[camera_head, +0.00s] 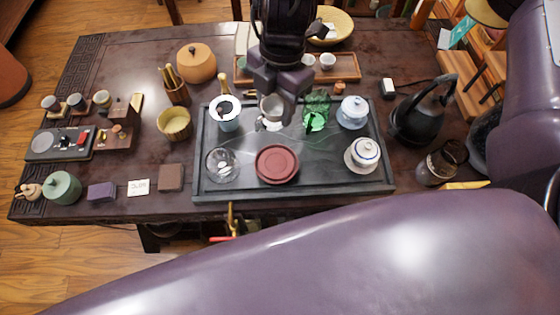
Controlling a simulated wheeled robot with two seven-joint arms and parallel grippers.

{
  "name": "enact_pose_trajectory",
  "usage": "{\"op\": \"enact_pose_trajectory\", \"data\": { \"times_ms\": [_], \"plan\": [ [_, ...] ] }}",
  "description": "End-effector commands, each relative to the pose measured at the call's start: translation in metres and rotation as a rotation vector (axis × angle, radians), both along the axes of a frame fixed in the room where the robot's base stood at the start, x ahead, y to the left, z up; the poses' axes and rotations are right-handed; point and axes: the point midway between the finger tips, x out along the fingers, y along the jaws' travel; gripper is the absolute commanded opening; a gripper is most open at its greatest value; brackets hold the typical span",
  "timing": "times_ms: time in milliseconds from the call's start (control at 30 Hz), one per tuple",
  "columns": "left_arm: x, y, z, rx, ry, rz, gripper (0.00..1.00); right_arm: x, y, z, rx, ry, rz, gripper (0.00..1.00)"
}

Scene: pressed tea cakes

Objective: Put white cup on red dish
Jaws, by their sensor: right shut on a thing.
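The red dish (277,164) lies flat on the dark tea tray, near the tray's front edge, with nothing on it. My right gripper (276,98) is above the middle of the tray, behind the red dish in the picture. It is shut on a small white cup (270,112), whose upper part is partly hidden by the fingers. The cup is apart from the dish; how high it is above the tray is hard to tell. My left gripper is not in view.
The tea tray (215,190) also holds a glass bowl (222,165), a white strainer cup (225,113), a green glass (316,110), a white lidded jar (353,112) and a lidded bowl (362,154). A black kettle (418,122) stands right of the tray. My purple arm fills the foreground.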

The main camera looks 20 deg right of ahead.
Motion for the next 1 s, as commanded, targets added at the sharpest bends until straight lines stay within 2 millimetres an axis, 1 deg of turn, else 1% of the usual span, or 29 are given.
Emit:
{"op": "enact_pose_trajectory", "data": {
  "times_ms": [67,167,500,600,700,867,1000],
  "plan": [
    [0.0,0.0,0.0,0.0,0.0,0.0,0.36,-0.004,0.002,-0.007,0.0,0.004,0.014,0.23],
    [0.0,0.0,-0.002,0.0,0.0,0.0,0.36,-0.006,0.002,-0.027,0.001,0.009,0.016,0.23],
    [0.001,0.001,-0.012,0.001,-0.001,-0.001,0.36,-0.005,0.002,-0.114,0.001,0.009,0.011,0.23],
    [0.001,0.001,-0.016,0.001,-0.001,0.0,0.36,-0.005,0.002,-0.136,0.001,0.008,0.012,0.23],
    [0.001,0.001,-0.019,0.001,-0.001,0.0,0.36,-0.004,0.002,-0.152,0.001,0.004,0.013,0.23],
    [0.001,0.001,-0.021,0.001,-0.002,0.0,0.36,-0.003,0.002,-0.163,0.0,0.001,0.013,0.23],
    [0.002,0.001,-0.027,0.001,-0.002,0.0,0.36,-0.004,0.002,-0.184,0.001,0.005,0.011,0.23]
  ]
}}
